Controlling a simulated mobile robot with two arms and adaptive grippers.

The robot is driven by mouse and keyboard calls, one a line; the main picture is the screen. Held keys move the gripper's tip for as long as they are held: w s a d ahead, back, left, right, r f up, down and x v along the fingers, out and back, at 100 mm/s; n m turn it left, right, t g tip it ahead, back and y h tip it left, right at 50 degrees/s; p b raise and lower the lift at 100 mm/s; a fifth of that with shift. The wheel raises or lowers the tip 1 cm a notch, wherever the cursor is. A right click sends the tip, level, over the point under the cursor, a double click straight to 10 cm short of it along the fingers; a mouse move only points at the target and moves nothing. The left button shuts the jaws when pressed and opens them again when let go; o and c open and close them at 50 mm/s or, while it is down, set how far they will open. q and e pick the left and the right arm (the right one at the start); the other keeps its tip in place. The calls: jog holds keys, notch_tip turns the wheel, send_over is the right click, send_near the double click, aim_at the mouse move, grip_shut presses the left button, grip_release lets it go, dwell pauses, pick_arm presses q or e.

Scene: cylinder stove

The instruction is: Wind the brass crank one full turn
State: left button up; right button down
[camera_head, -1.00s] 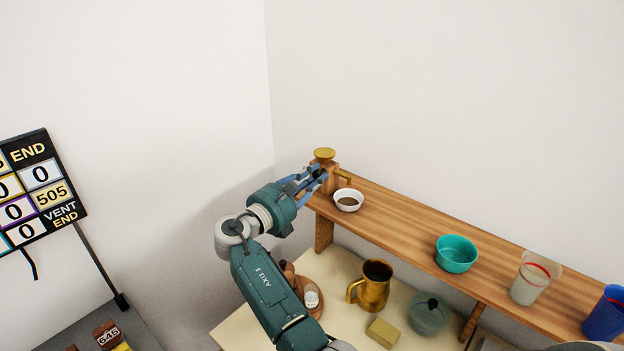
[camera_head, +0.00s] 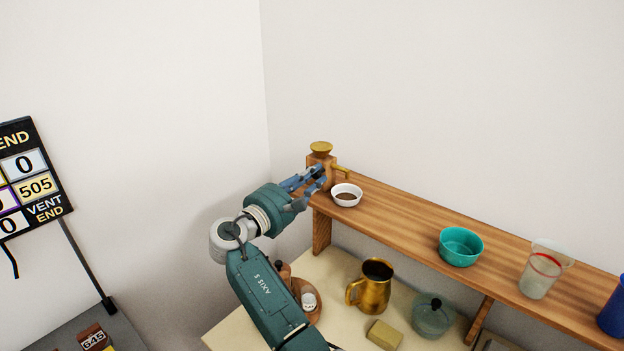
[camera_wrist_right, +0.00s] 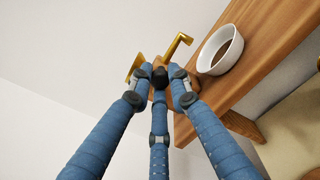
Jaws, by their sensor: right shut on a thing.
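A small wooden mill (camera_head: 327,162) with a brass cup on top stands at the left end of the wooden shelf. Its brass crank (camera_head: 341,170) sticks out to the right; the bent crank (camera_wrist_right: 178,46) also shows in the right wrist view. My right gripper (camera_head: 319,177) is at the mill's near side, with its blue fingers shut on the mill's wooden body. In the right wrist view the fingers (camera_wrist_right: 160,78) hide much of that body, and the crank stands clear beyond them. My left gripper is out of view.
A white bowl with brown contents (camera_head: 346,195) stands close to the right of my gripper. The shelf (camera_head: 400,213) also carries a teal bowl (camera_head: 461,246) and a clear cup (camera_head: 540,274). Below are a brass jug (camera_head: 371,287) and a lidded glass pot (camera_head: 433,316).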

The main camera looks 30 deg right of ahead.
jog(key=shift+d, duration=0.1)
jog(key=c, duration=1.6)
grip_release()
jog(key=shift+d+f, duration=0.1)
jog(key=shift+d, duration=0.05)
jog(key=shift+c, duration=0.2)
jog(key=shift+r, duration=0.45)
notch_tip(320, 180, up, 9)
